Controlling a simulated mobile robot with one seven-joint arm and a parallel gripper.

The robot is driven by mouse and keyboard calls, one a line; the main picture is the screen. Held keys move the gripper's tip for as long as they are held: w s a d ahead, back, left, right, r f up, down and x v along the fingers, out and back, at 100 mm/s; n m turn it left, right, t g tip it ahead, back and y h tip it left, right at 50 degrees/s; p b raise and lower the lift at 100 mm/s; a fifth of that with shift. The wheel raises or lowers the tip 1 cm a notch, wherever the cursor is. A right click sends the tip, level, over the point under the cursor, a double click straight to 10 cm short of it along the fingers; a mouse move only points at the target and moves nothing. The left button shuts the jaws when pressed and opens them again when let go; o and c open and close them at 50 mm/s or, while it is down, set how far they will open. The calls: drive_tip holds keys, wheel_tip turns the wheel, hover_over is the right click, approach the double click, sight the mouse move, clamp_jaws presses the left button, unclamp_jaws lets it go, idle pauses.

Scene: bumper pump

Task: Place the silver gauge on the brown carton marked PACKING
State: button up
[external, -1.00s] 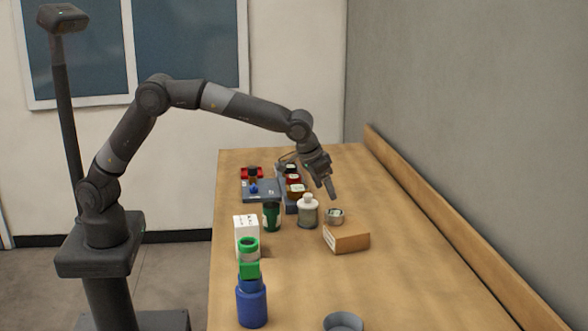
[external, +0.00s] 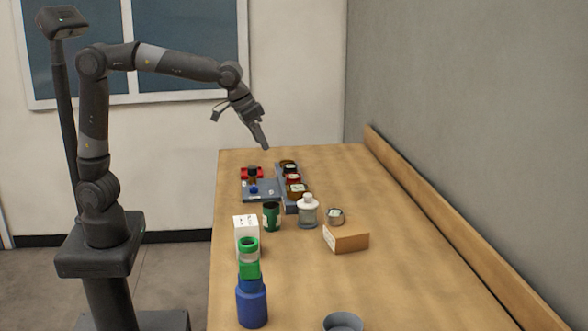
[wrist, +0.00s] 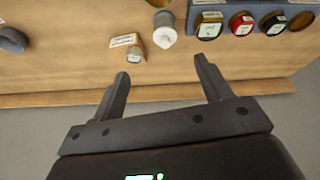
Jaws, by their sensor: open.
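The silver gauge (external: 335,216) is a small round piece with a pale face. It sits on the table just beyond the brown carton (external: 346,238), apart from its top. The carton lies flat with a white label on its left end; the lettering is too small to read. My gripper (external: 262,135) is open and empty, raised in the air toward the far left of the table. Both fingers (wrist: 160,68) show in the wrist view with nothing between them.
A white-capped bottle (external: 308,213) stands just left of the gauge. A green cup (external: 271,216), white box (external: 246,236), and blue bottle (external: 252,303) line the left side. Jars (external: 297,190) stand in a grey rack behind. The table's right side is clear up to the ledge.

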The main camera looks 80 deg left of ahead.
drive_tip(key=s+a+f, duration=0.1)
drive_tip(key=s+a, duration=0.1)
drive_tip(key=s, duration=0.7)
drive_tip(key=s+a+f+m, duration=0.1)
drive_tip(key=s+a+f, duration=0.1)
drive_tip(key=s, duration=0.8)
drive_tip(key=s+a+f+m+t, duration=0.1)
drive_tip(key=s+a+f, duration=0.1)
drive_tip(key=s, duration=0.8)
drive_tip(key=shift+s+f, duration=0.15)
drive_tip(key=shift+f, duration=0.05)
